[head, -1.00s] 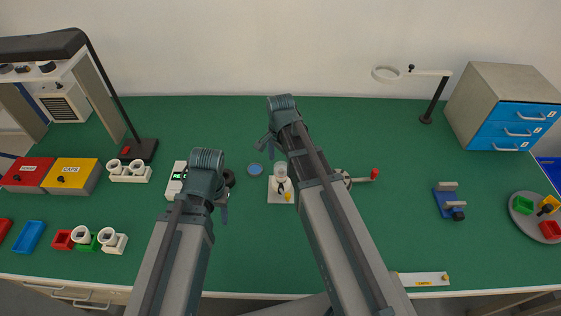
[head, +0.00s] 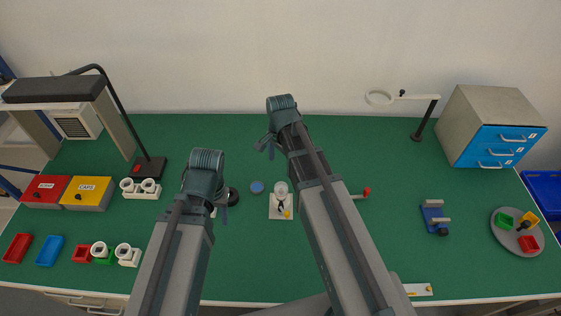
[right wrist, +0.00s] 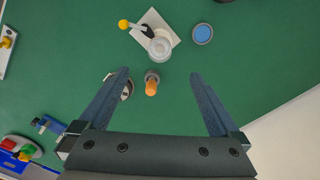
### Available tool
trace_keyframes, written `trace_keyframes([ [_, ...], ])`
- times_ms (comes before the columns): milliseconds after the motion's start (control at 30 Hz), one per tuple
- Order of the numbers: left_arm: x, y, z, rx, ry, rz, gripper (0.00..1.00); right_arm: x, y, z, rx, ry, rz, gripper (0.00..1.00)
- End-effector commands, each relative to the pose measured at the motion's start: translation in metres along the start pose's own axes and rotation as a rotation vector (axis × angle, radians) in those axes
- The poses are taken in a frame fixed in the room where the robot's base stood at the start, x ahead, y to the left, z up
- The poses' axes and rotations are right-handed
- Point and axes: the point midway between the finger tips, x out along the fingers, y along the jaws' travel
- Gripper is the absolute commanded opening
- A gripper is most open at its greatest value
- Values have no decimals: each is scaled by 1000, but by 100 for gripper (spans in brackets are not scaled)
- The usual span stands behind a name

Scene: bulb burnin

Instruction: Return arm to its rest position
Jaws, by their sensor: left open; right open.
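My left gripper (head: 217,208) is open, at the end of the left arm over the front middle of the bench; its jaws are mostly hidden by its wrist. My right gripper (head: 266,143) is open, further back and to the right, with its arm stretched forward. In the right wrist view its two fingers (right wrist: 161,75) are wide apart and nothing is held. An orange knob (right wrist: 151,87) shows below, between the fingers. A clear bulb-like piece on a white plate (head: 286,212) stands beside the right arm; the plate also shows in the right wrist view (right wrist: 150,22).
The green bench (head: 330,135) carries a black lamp (head: 150,166), red and yellow boxes (head: 45,190), white ring holders (head: 128,255), a blue disc (head: 257,187), a blue fixture (head: 433,215), a round grey tray (head: 500,240) and a drawer cabinet (head: 480,110). The back middle is clear.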

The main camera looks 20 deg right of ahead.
Motion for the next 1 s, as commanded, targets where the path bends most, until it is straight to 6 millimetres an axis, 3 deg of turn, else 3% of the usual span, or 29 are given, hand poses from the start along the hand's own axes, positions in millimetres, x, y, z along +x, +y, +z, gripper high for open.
trace_keyframes([
  [367,1,0,0,0,0,0,50,1,0,0,-2,0,0,99],
  [467,4,0,0,0,0,0,50,4,4,10,-62,2,4,99],
  [567,13,1,-1,0,0,0,50,13,15,36,-249,9,16,99],
  [800,36,3,-2,0,0,0,50,35,55,111,-925,24,70,99],
  [1000,46,4,-3,0,0,0,50,45,80,145,-1323,25,106,99],
])
